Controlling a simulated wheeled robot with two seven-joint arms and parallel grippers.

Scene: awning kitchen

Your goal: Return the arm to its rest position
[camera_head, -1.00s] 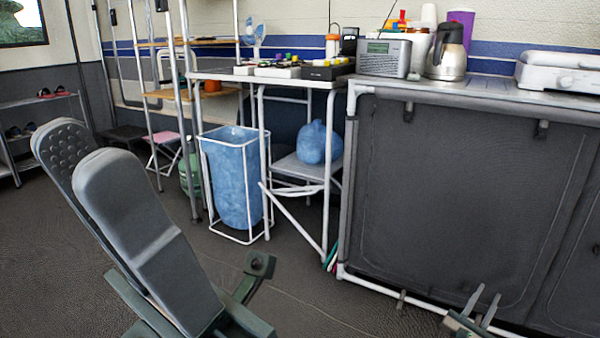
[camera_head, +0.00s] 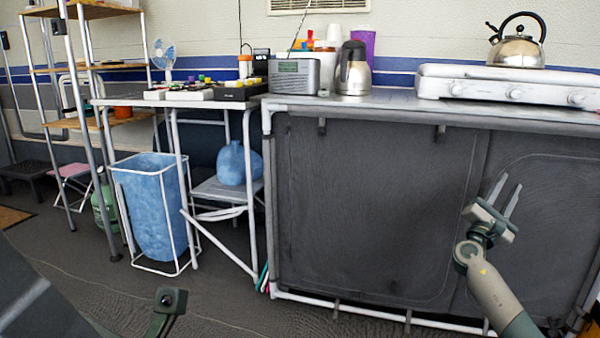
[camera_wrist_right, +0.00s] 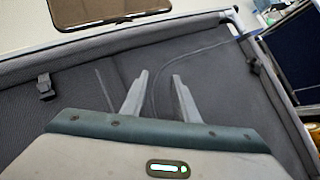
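My right gripper (camera_head: 510,181) is in front of the dark fabric cabinet (camera_head: 375,215), at the right of the head view. Its two pale fingers point up and stand apart. In the right wrist view the fingers (camera_wrist_right: 160,75) have a clear gap with nothing between them. The forearm comes up from the lower right, below the level of the countertop. My left gripper is not in view.
The countertop (camera_head: 385,103) holds a radio (camera_head: 294,77), a steel jug (camera_head: 352,72), a white stove (camera_head: 510,87) and a kettle (camera_head: 517,45). A blue bin (camera_head: 160,205) stands left. Open floor (camera_head: 235,312) lies before the cabinet.

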